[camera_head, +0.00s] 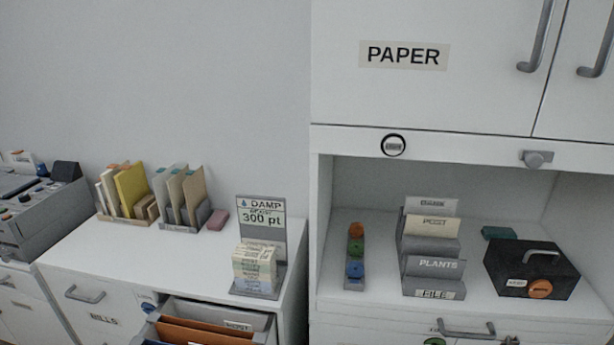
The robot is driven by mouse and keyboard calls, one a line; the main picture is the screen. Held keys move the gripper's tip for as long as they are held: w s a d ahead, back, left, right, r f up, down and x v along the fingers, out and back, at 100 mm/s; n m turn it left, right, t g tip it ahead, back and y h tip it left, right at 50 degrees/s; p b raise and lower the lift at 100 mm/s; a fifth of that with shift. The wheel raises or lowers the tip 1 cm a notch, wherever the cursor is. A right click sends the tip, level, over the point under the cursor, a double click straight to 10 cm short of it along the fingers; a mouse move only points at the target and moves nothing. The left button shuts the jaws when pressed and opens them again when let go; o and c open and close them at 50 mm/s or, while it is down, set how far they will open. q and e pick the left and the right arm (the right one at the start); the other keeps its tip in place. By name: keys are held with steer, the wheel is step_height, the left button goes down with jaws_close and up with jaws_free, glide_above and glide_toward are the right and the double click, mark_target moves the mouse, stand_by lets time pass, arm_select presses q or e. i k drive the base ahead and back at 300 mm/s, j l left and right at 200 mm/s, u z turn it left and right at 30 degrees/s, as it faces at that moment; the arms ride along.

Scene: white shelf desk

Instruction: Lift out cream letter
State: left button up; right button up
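A grey tiered letter rack (436,268) stands in the open shelf of the right cabinet. Its labels read BANK, POST, PLANTS and FILE from back to front. A cream letter (432,228) stands upright in the rack, in front of the paler BANK piece (432,206) and behind the PLANTS divider (437,266). The word POST shows on or against the cream piece; I cannot tell which. The letter's lower part is hidden by the rack. Neither of my grippers is in view.
A black box (530,262) with a handle stands right of the rack. A strip with coloured knobs (355,256) stands left. The shelf's top panel (460,142) overhangs. An open drawer (210,328) with folders juts out at lower left, below a paper stand (262,240).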

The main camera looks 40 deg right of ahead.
mark_target(422, 225)
steer(key=z, duration=2.15)
steer(key=l, duration=0.15)
steer(key=i+u, duration=0.05)
